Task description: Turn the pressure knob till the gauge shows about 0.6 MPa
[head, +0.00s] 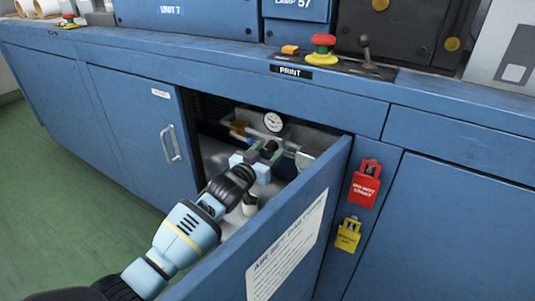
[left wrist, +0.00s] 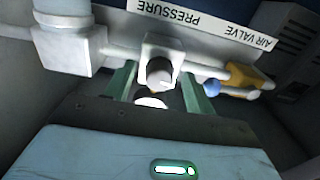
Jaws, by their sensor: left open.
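The round white pressure gauge (head: 273,122) is inside the open cabinet, and its reading is too small to tell. My left gripper (head: 268,154) reaches into the cabinet just below the gauge, beside a dark rounded part that looks like the pressure knob (head: 270,146). In the left wrist view my left gripper (left wrist: 160,88) is open, its green fingers on either side of a grey fitting (left wrist: 160,58) under the upside-down PRESSURE label (left wrist: 168,12). I cannot tell whether the fingers touch anything. The gauge face is not clear in that view. My right gripper is not in view.
The open blue door (head: 285,225) stands close to the right of my left arm. Red and yellow lockout tags (head: 364,187) hang right of the opening; pipes surround the gripper.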

